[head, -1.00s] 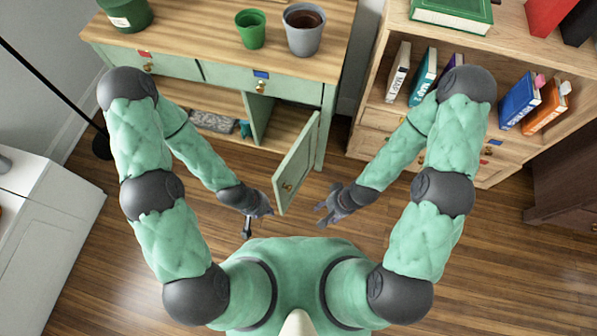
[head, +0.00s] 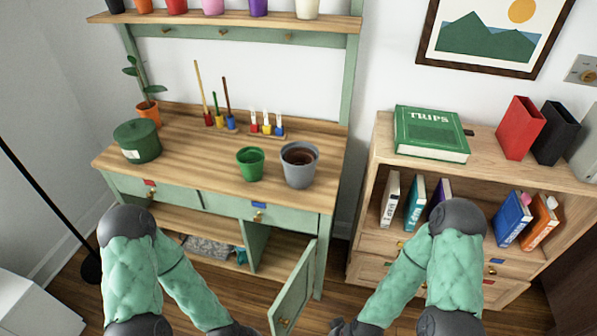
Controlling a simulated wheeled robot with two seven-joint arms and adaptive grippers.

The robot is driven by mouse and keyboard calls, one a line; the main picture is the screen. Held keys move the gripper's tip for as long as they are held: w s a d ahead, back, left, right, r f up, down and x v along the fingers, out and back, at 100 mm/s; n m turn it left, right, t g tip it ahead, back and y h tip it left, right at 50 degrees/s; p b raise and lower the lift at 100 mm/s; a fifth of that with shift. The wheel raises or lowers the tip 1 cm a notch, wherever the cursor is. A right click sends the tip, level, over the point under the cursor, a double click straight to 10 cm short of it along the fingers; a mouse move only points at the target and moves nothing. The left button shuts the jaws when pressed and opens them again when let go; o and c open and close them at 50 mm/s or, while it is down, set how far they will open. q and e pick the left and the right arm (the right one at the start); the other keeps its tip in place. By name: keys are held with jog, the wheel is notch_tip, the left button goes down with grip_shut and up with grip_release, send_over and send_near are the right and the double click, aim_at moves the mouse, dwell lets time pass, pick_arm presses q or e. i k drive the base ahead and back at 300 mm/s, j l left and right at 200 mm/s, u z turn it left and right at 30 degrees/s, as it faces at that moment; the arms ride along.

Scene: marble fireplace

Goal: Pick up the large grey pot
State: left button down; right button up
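The large grey pot (head: 299,168) stands upright on the right part of the wooden bench top, with brown soil inside. A smaller green pot (head: 250,162) stands just left of it. My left gripper is below the bottom edge of the head view; only its wrist (head: 232,330) shows, left of the open cabinet door. My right gripper (head: 338,328) is at the bottom edge, right of that door, mostly cut off. Both are low in front of the bench, well below and apart from the grey pot.
The bench (head: 190,177) has an open cabinet door (head: 295,287) jutting forward between my arms. A bookcase (head: 377,150) is at right. The bench front middle is clear.

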aim_at(297, 177)
jog(key=u, duration=0.7)
jog(key=l+u, duration=0.25)
jog(key=k+l+u, duration=0.15)
jog(key=l+u, duration=0.15)
jog(key=l, duration=0.15)
jog(key=k+l+u, duration=0.1)
jog(key=l+u, duration=0.15)
jog(key=k+l+u, duration=0.25)
jog(key=i+l, duration=0.4)
